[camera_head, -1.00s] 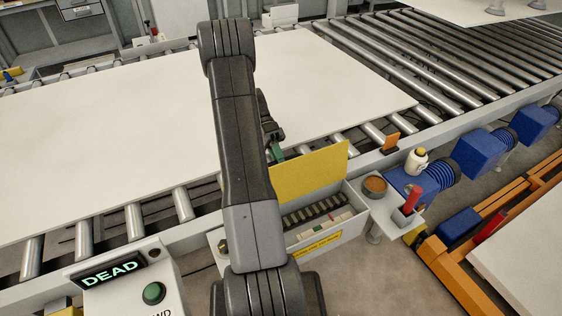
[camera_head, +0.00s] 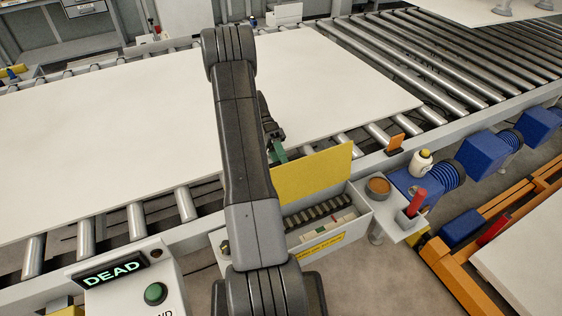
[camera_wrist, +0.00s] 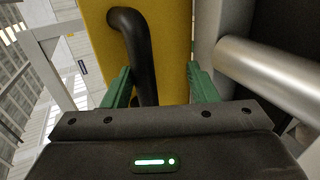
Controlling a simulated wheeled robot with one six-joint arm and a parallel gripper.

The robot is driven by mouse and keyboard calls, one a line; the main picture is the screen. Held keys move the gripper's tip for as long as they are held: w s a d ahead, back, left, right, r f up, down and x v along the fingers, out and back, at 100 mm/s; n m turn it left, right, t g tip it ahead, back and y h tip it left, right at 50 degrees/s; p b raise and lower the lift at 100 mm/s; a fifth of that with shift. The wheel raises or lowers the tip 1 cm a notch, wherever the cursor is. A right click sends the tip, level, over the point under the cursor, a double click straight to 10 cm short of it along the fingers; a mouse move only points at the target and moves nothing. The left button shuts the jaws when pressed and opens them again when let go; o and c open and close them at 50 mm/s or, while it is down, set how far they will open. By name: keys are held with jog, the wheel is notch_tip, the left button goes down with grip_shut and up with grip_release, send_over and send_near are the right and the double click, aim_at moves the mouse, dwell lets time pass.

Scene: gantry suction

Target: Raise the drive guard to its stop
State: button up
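The yellow drive guard (camera_head: 314,174) stands raised, tilted, above the open drive box (camera_head: 352,228) at the side of the conveyor. A chain or row of dark links shows in the box. In the wrist view the guard's yellow face (camera_wrist: 172,50) fills the middle, with a bent black handle (camera_wrist: 143,60) on it. My gripper (camera_wrist: 160,85) is open. Its green fingers stand on either side of the handle, with a clear gap on the right; the left finger is closer. In the head view my arm hides most of my gripper (camera_head: 279,153).
A large white sheet (camera_head: 120,115) lies on the rollers beside my arm. A small shelf with a brown bowl (camera_head: 379,186) and a red-handled item (camera_head: 416,202) stands right of the box. A roller (camera_wrist: 275,75) is close at right in the wrist view. A panel reads DEAD (camera_head: 110,270).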

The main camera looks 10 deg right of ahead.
jog(key=shift+w+f, duration=0.1)
dwell(0.4)
jog(key=shift+w+a, duration=0.1)
jog(key=shift+w, duration=0.15)
jog(key=p+v, duration=0.7)
jog(key=p, duration=0.1)
jog(key=shift+s+r, duration=0.2)
jog(key=shift+r, duration=0.05)
jog(key=shift+f, duration=0.25)
